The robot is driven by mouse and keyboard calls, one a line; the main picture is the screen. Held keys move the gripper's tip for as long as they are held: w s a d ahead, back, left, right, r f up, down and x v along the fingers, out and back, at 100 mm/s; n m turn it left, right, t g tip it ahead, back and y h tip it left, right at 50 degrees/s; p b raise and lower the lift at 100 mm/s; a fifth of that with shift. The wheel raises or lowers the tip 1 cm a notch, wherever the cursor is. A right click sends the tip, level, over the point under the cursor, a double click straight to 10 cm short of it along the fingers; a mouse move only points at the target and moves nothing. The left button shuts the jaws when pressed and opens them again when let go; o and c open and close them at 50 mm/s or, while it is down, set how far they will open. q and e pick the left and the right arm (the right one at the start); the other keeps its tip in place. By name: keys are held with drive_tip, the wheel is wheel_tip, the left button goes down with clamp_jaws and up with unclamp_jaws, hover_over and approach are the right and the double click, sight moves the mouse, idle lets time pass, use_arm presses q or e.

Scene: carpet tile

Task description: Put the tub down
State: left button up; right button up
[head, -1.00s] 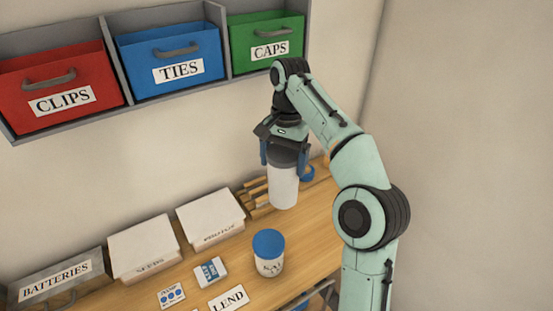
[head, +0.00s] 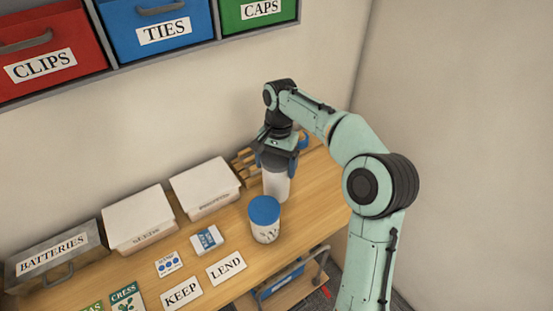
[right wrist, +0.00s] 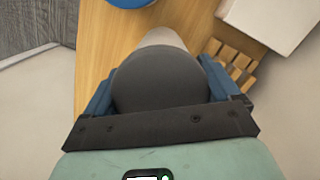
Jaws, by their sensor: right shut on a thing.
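A white tub with a dark grey lid (head: 276,185) is held upright at the back right of the wooden table (head: 318,185). My right gripper (head: 278,158) is shut on it from above, with blue fingers on both sides of the lid. In the right wrist view the grey lid (right wrist: 160,82) fills the space between the fingers, and a little of the white body shows beyond it. The tub's base is at or very near the tabletop; I cannot tell if it touches. My left gripper is not in view.
A blue-lidded white tub (head: 264,220) stands in front of the held one. A wooden slatted rack (head: 245,165) is just left of it. White boxes (head: 204,187), a BATTERIES bin (head: 55,255) and cards, including KEEP (head: 181,293) and LEND (head: 226,268), lie further left.

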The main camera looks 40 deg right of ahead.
drive_tip(key=shift+s+f, duration=0.1)
drive_tip(key=shift+f, duration=1.45)
drive_tip(key=shift+f+b, duration=0.15)
drive_tip(key=shift+b, duration=0.15)
drive_tip(key=o, duration=1.8)
